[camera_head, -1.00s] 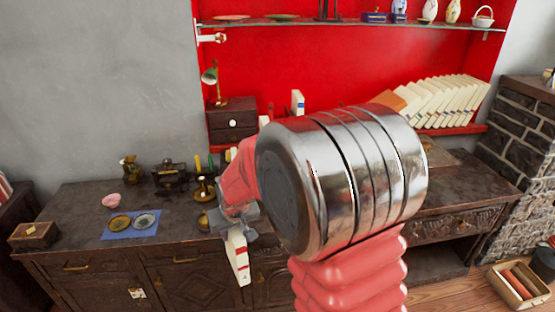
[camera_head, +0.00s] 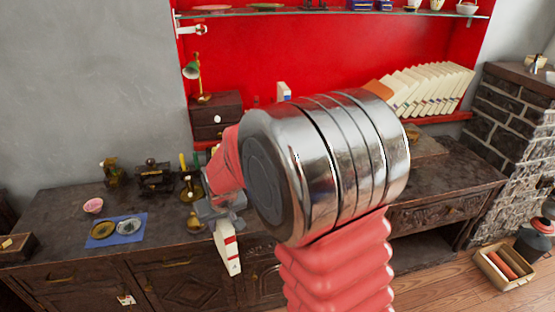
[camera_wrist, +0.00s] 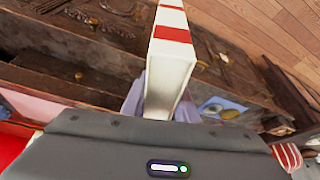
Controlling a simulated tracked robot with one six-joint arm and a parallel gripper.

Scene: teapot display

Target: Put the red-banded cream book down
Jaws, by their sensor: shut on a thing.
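The red-banded cream book (camera_head: 227,249) hangs below my gripper (camera_head: 221,208), in front of the dark wooden sideboard. In the wrist view the cream book (camera_wrist: 170,62) stands out from between the jaws of my gripper (camera_wrist: 160,105), with its red bands near the far end. The jaws are shut on it. In the head view my own arm hides part of the sideboard top and the red alcove behind.
The sideboard (camera_head: 60,212) bears a blue mat (camera_head: 117,241) with two small dishes, a pink bowl (camera_head: 93,205) and dark ornaments. A row of leaning cream books (camera_head: 428,90) stands on the red ledge. A wooden crate (camera_head: 503,268) sits on the floor at right.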

